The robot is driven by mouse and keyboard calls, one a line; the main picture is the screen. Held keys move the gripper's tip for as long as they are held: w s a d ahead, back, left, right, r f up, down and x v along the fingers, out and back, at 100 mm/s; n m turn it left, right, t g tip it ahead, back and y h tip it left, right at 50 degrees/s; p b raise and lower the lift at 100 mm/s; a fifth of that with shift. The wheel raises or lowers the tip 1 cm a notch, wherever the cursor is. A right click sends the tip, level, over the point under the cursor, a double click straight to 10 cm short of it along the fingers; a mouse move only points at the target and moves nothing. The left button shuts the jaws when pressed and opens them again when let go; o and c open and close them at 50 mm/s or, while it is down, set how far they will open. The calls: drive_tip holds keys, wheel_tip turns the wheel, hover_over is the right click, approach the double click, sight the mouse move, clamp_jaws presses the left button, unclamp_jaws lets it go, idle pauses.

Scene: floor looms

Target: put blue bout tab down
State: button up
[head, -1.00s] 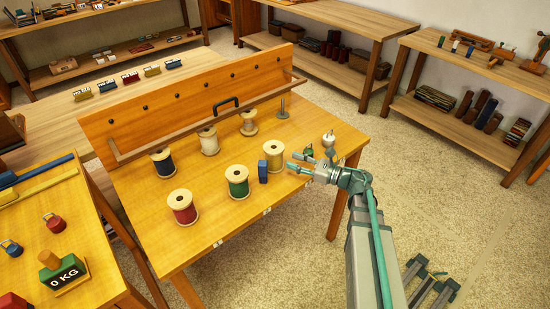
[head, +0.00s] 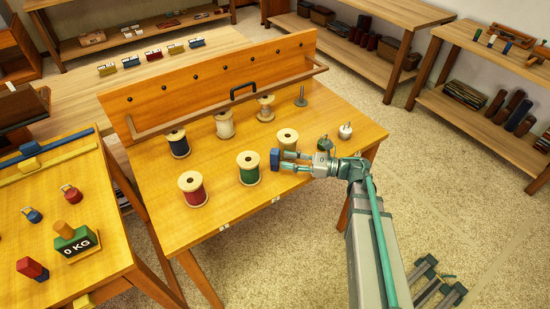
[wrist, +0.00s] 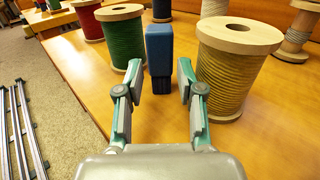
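The blue bout tab (head: 275,160) is a small upright blue block standing on the orange worktable, between the green spool and my gripper. In the wrist view the blue tab (wrist: 160,50) stands straight ahead, its darker lower part near the table. My gripper (head: 291,161) is low over the table at the tab's right side. In the wrist view my gripper (wrist: 159,75) is open, with one fingertip to each side of the tab's line and visible gaps. I cannot tell how far the tips reach past the tab's near face.
A green spool (head: 248,168) and a tan spool (head: 287,139) stand close to the tab.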

sight(279, 159)
drive_tip(key=a+p, duration=0.1)
drive_tip(key=a, duration=0.1)
drive_tip(key=w+a+p, duration=0.1)
drive_tip(key=a, duration=0.2)
clamp_jaws()
